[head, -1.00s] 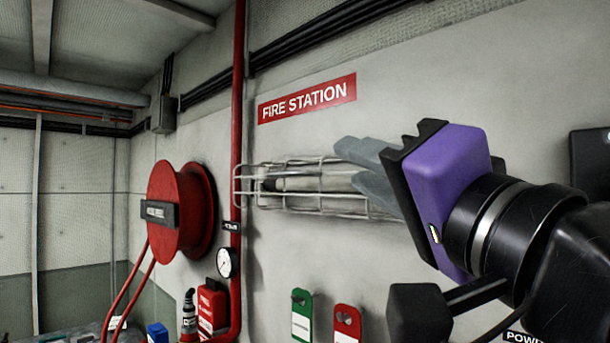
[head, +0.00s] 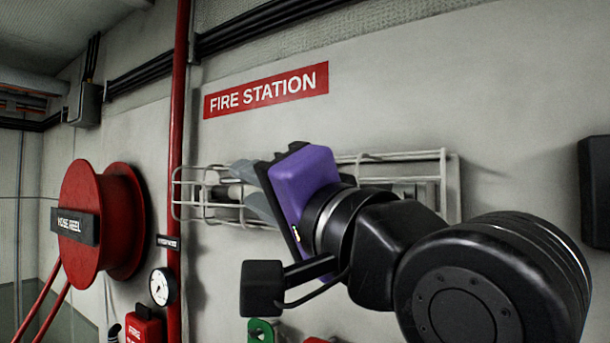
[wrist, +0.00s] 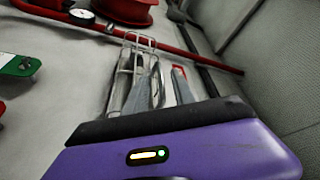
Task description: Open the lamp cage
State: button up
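The lamp cage (head: 444,180) is a pale wire cage mounted sideways on the wall below the fire station sign. A grey tube-shaped lamp shows partly inside it. My gripper (head: 243,185) is in front of the cage's left half and hides its middle. Its two grey fingers are spread apart. In the wrist view, the cage (wrist: 140,42) runs away between and beyond the fingers, and a wire loop (wrist: 158,84) shows between them. I cannot tell whether a finger touches the wire. The cage looks closed at its left end; its latch is not clear.
A red pipe (head: 176,100) runs upright just left of the cage, with a gauge (head: 162,286) beside it. A red hose reel (head: 85,205) stands out further left. A dark box (head: 594,190) is on the wall at right. Green and red tags hang below.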

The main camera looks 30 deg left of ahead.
aim_at(241, 182)
jog(key=shift+p+x, duration=0.35)
jog(key=shift+x, duration=1.5)
grip_shut()
